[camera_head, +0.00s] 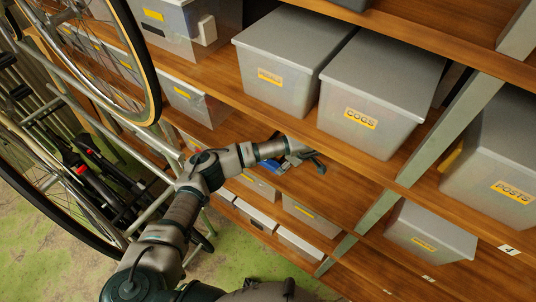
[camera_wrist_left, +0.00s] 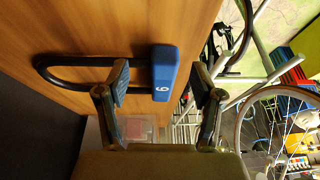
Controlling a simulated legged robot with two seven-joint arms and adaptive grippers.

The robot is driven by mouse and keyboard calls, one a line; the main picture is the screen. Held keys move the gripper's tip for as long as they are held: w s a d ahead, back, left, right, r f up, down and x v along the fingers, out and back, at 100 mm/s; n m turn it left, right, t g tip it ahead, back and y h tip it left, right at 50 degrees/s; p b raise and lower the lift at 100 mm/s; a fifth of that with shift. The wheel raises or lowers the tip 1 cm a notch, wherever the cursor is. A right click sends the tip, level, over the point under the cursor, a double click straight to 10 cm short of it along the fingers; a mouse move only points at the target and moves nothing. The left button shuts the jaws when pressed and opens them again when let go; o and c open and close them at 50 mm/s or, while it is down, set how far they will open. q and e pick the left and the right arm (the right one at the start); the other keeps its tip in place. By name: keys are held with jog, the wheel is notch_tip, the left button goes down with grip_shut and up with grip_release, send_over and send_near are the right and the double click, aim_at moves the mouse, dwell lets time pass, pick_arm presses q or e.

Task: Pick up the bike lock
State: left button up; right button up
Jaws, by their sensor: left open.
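The bike lock has a blue body (camera_wrist_left: 164,72) marked with a white 6 or 9 and a black U-shaped shackle (camera_wrist_left: 62,61). In the left wrist view it is on the wooden shelf, its shackle extending to the left. My left gripper (camera_wrist_left: 160,75) is open, with one finger on each side of the blue body. The left finger also overlaps the shackle in the picture; I cannot tell whether either finger touches the lock. In the head view my left gripper (camera_head: 304,160) reaches into a middle shelf, and the lock is mostly hidden there. My right gripper is not in view.
Grey bins, including one labelled COGS (camera_head: 372,105), stand on the shelf above my left gripper. More bins (camera_head: 300,243) are below. A slanted metal upright (camera_head: 445,130) is to the right. Bicycle wheels (camera_head: 100,50) and a metal rack fill the left side.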

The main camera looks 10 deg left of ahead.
aim_at(276, 163)
pick_arm(q)
jog(key=shift+w+a+r, duration=0.1)
jog(key=shift+w+a, duration=0.1)
jog(key=shift+a, duration=0.65)
jog(key=shift+w+a+p, duration=0.15)
jog(key=shift+a+p, duration=0.2)
jog(key=shift+w+a+f, duration=0.2)
jog(key=shift+a, duration=0.15)
jog(key=shift+w+a, duration=0.1)
jog(key=shift+a, duration=0.2)
jog(key=a, duration=0.1)
jog(key=a+p, duration=0.1)
jog(key=a, duration=0.1)
jog(key=shift+w+r+p, duration=0.15)
jog(key=shift+w+p, duration=0.1)
jog(key=shift+p, duration=0.1)
jog(key=x, duration=0.3)
jog(key=shift+s+d, duration=0.1)
jog(key=shift+f, duration=0.2)
grip_shut()
jog(key=shift+r, duration=0.15)
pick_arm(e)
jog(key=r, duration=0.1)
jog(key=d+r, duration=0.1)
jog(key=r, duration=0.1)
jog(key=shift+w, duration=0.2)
